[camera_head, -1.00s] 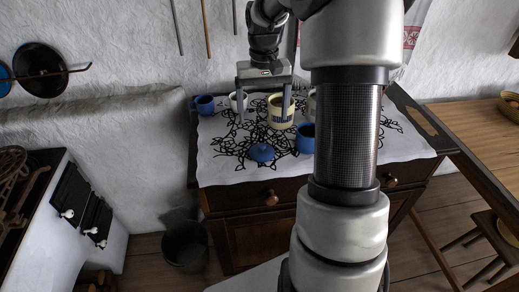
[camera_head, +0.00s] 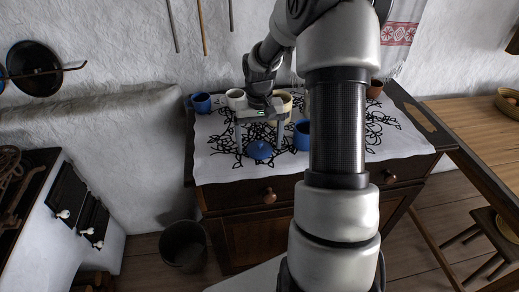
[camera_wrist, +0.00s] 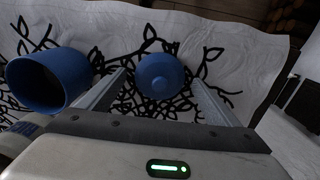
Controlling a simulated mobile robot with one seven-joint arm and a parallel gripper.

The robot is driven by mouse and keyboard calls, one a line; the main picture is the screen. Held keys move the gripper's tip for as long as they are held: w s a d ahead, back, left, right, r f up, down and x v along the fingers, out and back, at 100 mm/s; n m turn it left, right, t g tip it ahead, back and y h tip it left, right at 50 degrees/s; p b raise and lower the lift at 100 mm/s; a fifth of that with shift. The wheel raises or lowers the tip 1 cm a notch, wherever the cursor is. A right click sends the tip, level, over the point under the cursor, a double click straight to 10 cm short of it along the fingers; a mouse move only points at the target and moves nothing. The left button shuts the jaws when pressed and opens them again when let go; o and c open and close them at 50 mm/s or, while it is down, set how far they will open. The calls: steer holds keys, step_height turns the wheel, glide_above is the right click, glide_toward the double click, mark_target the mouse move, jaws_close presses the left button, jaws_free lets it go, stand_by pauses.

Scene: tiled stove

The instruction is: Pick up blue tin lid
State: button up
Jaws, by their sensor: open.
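The blue tin lid (camera_head: 259,150) lies on the patterned cloth near the front edge of the cabinet top. It is round with a small knob in the middle. In the wrist view the lid (camera_wrist: 160,75) shows between and beyond the two fingers. My gripper (camera_head: 259,147) is open and empty, its fingers spread to either side of the lid in the head view. The wrist view also shows my gripper (camera_wrist: 158,88) apart from the lid; I cannot tell its exact height above the cloth.
A blue tin (camera_head: 302,135) stands close to the right of the lid; it also shows in the wrist view (camera_wrist: 50,80). Behind are a cream pot (camera_head: 286,100), a white cup (camera_head: 235,98) and a blue mug (camera_head: 201,102). The cloth (camera_head: 222,170) left of the lid is clear.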

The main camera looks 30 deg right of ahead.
steer(key=shift+c, duration=0.3)
steer(key=c, duration=1.1)
steer(key=shift+r, duration=0.1)
